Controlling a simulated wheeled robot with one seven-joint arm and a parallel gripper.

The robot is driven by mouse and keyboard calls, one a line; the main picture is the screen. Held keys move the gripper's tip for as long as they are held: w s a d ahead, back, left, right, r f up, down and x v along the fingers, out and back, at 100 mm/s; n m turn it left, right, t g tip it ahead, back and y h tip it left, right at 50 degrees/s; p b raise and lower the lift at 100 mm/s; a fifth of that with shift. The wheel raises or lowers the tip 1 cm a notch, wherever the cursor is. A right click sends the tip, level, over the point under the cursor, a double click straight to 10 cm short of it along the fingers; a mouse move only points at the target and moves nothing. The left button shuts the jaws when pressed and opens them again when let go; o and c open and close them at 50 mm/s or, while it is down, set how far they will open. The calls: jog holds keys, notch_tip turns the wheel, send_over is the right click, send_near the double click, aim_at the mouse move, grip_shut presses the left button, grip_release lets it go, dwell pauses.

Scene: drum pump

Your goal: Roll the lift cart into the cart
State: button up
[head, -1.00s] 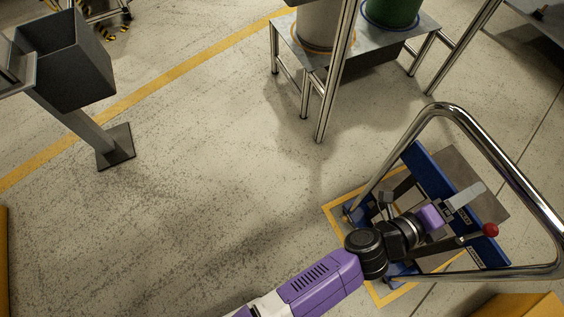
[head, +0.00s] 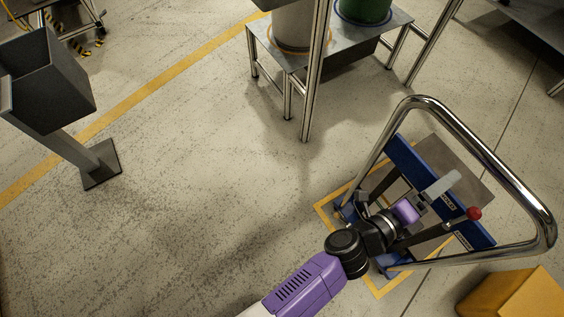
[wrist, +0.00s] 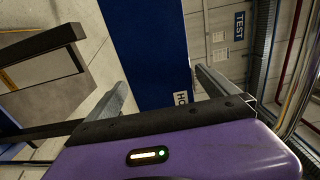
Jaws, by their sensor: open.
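The lift cart (head: 410,165) is blue with a tall, bent chrome push handle (head: 541,208) and a grey platform. It stands over a yellow-outlined floor square at the right of the head view. A lever with a red knob (head: 474,213) rises beside its blue panel. My gripper (head: 438,188) is inside the handle frame, over the cart. In the wrist view my gripper (wrist: 160,80) is open, with its two grey fingers apart. The cart's blue panel (wrist: 150,45) shows between and beyond them; contact cannot be told.
A metal stand (head: 283,58) with a grey drum and a green drum (head: 364,8) stands behind the cart. A dark bin on a post (head: 50,85) is at the left. A yellow box (head: 515,295) lies close at the lower right. The floor between is clear.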

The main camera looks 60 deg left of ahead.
jog(key=s+p, duration=0.2)
jog(key=s, duration=0.7)
jog(key=shift+s, duration=0.3)
jog(key=shift+a, duration=0.1)
